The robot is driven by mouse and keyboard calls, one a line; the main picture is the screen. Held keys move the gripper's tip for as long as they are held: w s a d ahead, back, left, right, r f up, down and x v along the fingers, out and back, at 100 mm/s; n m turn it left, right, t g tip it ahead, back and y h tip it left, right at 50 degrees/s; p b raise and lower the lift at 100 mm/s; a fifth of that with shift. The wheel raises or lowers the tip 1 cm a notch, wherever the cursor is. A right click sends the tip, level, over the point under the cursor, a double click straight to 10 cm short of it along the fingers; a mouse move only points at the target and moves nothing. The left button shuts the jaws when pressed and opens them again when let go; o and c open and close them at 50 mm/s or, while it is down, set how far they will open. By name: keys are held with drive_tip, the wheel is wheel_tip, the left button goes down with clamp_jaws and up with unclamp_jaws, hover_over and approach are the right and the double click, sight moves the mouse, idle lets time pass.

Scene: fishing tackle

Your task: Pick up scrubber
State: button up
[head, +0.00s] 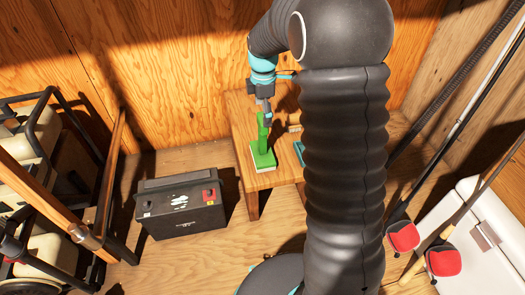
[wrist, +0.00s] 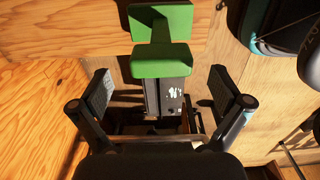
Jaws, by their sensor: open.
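The green scrubber (head: 263,157) stands on a small wooden table (head: 284,178), with its pale-edged base down and its handle upright. In the wrist view the scrubber (wrist: 160,62) is at the top centre, its handle end nearest the camera. My gripper (head: 266,112) is at the top of the handle in the head view. In the wrist view my gripper (wrist: 163,92) is open, one finger to each side and the handle end in line with the gap. The fingers partly hide the handle top in the head view.
A black battery (head: 180,208) stands on the floor left of the table. A wooden item (head: 294,128) and a teal item (head: 299,152) lie on the table, right of the scrubber. A plank wall (head: 170,70) is close behind. Rods and a white cooler (head: 480,255) stand at right.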

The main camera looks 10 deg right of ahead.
sight(262, 118)
drive_tip(key=shift+s+a+f, duration=0.1)
drive_tip(key=shift+f, duration=1.65)
drive_tip(key=c, duration=1.9)
drive_tip(key=shift+o, duration=0.2)
drive_tip(key=shift+r, duration=0.15)
drive_tip(key=shift+r, duration=1.85)
drive_tip(key=s+d+r, duration=0.6)
drive_tip(key=d+r, duration=0.1)
drive_tip(key=d, duration=0.3)
